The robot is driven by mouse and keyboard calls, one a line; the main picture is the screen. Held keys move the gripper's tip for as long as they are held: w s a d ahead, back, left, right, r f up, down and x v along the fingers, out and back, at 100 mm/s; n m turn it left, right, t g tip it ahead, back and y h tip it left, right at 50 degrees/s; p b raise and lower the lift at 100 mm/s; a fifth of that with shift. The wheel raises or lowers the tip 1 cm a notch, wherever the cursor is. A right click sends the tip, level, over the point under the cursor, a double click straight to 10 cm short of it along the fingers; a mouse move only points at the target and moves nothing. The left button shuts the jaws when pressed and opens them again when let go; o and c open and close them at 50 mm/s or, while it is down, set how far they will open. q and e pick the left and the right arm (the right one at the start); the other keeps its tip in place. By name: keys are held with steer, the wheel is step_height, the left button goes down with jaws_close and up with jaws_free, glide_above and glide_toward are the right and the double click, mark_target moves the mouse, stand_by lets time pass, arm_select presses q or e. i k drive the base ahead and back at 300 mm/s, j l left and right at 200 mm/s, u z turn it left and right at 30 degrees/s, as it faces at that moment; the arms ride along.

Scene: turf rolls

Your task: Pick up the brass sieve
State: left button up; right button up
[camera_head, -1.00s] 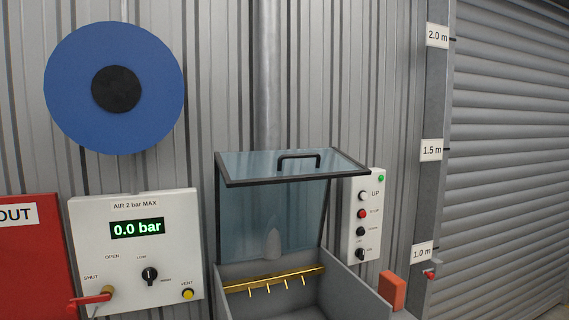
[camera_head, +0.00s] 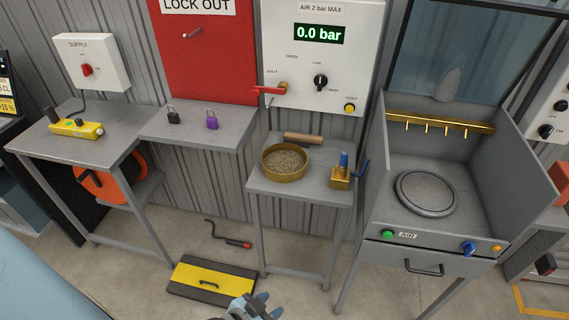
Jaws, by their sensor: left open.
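The brass sieve (camera_head: 284,163) is a round, shallow brass-coloured pan with grainy grey-brown material inside. It sits upright on a small grey table (camera_head: 300,188) in the middle of the view. My left gripper (camera_head: 262,302) shows at the bottom edge, below and in front of that table. It is open and apart from the sieve, and nothing shows between its fingers. My right gripper is not in view.
A wooden roller (camera_head: 303,138) lies behind the sieve, and a brass block with a blue top (camera_head: 341,172) stands to its right. A grey cabinet with a round plate (camera_head: 427,193) is at right. A yellow-and-black box (camera_head: 212,280) lies on the floor.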

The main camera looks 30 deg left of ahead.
mark_target(283, 162)
steer(key=j+u, duration=0.1)
steer(key=u, duration=0.3)
steer(key=j+u, duration=0.1)
steer(key=u, duration=0.3)
steer(key=j+u, duration=0.1)
steer(key=u, duration=0.3)
